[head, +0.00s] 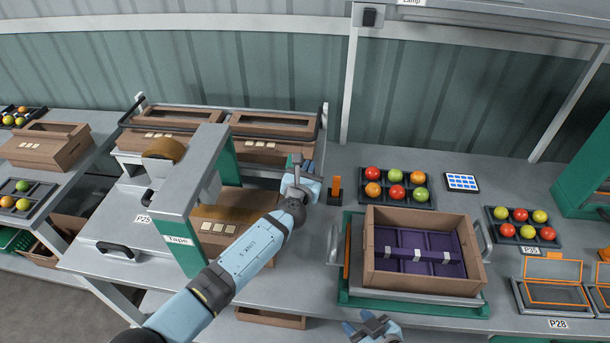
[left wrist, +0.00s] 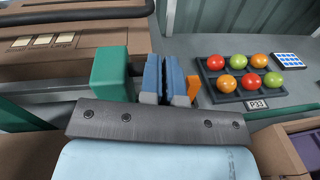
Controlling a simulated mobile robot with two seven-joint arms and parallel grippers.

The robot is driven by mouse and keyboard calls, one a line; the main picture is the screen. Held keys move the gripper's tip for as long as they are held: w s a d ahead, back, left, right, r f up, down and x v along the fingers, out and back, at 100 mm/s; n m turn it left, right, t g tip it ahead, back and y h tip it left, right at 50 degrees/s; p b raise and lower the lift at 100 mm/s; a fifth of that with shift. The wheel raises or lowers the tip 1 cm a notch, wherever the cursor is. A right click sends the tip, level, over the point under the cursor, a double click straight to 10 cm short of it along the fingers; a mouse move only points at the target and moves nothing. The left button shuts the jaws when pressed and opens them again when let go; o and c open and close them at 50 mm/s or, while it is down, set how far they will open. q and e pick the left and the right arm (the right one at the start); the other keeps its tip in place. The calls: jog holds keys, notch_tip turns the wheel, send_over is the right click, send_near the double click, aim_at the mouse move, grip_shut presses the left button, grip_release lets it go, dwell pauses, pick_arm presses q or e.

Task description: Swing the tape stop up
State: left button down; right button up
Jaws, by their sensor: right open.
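The tape machine (head: 182,210), a grey arch with green sides labelled Tape, stands over a conveyor with a brown carton under it. My left gripper (head: 303,178) is right of the machine, by the conveyor's end. In the left wrist view its blue fingers (left wrist: 166,78) are close together, with nothing seen between them. A green block (left wrist: 110,74) is just left of the fingers. An upright orange tab (head: 335,189) on a dark base stands to their right; I cannot tell which part is the tape stop. My right gripper (head: 374,326) is open at the bottom edge.
A tray of tomatoes (head: 432,203) lies right of the orange tab. A brown carton with purple inserts (head: 470,276) stands on a green-framed stand in front. Cartons with windows (head: 268,122) line the rack behind. A black rail (head: 323,130) runs near my left gripper.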

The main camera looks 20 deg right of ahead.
pick_arm(q)
jog(key=f+p+v, duration=0.1)
jog(key=p+v, duration=0.2)
jog(key=v, duration=1.1)
jog(key=s+a+n+g+y, duration=0.2)
jog(key=s+a+n+y, duration=0.35)
jog(key=a+n, duration=0.75)
jog(key=s+a+n+g+y, duration=0.35)
jog(key=s+a+n, duration=0.25)
jog(key=a+n, duration=0.6)
jog(key=s+a+r+n+g, duration=0.1)
jog(key=s+a+n+g, duration=0.2)
jog(key=s+a+n, duration=0.45)
jog(key=s+a+r+n+g, duration=0.1)
jog(key=s+a+n+g, duration=0.25)
jog(key=s+n, duration=0.65)
jog(key=w+d+f+m+t+h, duration=0.1)
jog(key=w+d+f+t, duration=0.1)
jog(key=f+t, duration=0.2)
jog(key=w+d+f+m+t+h, duration=0.1)
jog(key=w+d+f+t+h, duration=0.1)
jog(key=f, duration=0.7)
jog(key=shift+w+d+f+t, duration=0.15)
jog(key=shift+w+d+t, duration=0.05)
jog(key=shift+d+t, duration=0.65)
